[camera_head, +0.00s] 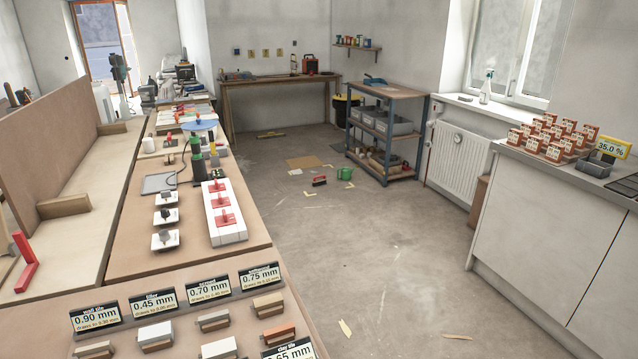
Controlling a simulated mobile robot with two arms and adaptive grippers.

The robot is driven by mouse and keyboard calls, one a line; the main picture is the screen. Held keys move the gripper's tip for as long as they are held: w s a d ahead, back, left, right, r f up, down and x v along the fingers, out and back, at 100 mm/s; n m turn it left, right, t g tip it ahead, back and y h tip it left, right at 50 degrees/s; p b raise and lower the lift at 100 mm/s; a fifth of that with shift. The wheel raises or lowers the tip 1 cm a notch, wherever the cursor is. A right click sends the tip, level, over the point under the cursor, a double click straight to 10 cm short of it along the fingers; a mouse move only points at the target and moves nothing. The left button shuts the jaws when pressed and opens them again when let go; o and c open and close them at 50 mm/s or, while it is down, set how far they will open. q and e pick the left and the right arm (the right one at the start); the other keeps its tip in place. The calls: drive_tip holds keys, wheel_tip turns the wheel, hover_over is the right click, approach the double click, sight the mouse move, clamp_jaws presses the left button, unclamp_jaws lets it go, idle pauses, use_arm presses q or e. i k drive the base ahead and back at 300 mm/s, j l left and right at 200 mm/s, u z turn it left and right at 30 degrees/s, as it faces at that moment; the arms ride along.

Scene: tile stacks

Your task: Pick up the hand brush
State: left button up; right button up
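A small dark item with a reddish top (320,181) lies on the floor in the middle distance, beside a green object. It could be the hand brush, but it is too small to tell for sure. Neither of my grippers shows in the head view.
A long workbench (125,232) with tile samples and thickness signs runs along the left. A blue-framed shelf cart (385,172) stands at the back. A white cabinet (535,225) with tile stacks is at right. Open floor (380,250) lies between, with scraps.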

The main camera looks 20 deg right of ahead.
sight(320, 181)
drive_tip(key=l+z, duration=0.2)
drive_tip(key=z, duration=0.3)
drive_tip(key=i+l+z, duration=0.15)
drive_tip(key=l, duration=0.3)
drive_tip(key=i+l+z, duration=0.2)
drive_tip(key=l, duration=0.25)
drive_tip(key=i+l+z, duration=0.15)
drive_tip(key=l, duration=0.25)
drive_tip(key=i+l+z, duration=0.15)
drive_tip(key=i+l, duration=0.2)
drive_tip(key=i+l+u, duration=0.25)
drive_tip(key=i, duration=0.25)
drive_tip(key=i+l+u, duration=0.3)
drive_tip(key=i, duration=0.2)
drive_tip(key=i+j+u, duration=0.25)
drive_tip(key=i, duration=0.75)
drive_tip(key=i+u, duration=0.3)
drive_tip(key=i, duration=3.1)
drive_tip(key=l, duration=0.1)
